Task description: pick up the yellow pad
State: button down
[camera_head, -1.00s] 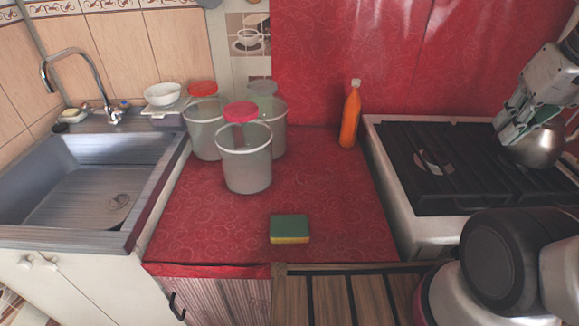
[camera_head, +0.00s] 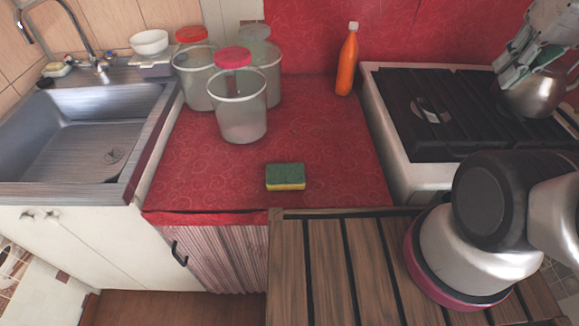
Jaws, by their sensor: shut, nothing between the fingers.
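The yellow pad (camera_head: 285,177) is a small sponge with a dark green top and a yellow lower layer. It lies flat on the red counter, near the front edge. My gripper (camera_head: 503,76) is at the upper right, over the stove and in front of the kettle. It is shut and empty, far to the right of the pad and apart from it. Nothing hides the pad.
Three clear containers, one in front (camera_head: 240,115), stand behind the pad to the left. An orange bottle (camera_head: 346,65) stands at the back right. A sink (camera_head: 75,130) is left, a stove (camera_head: 405,165) right. The counter (camera_head: 330,150) around the pad is clear.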

aim_at(291, 176)
jog(key=k+j, duration=0.15)
jog(key=j, duration=0.2)
jog(key=k+j, duration=0.15)
jog(key=j, duration=0.2)
jog(key=k+j, duration=0.15)
jog(key=j, duration=0.2)
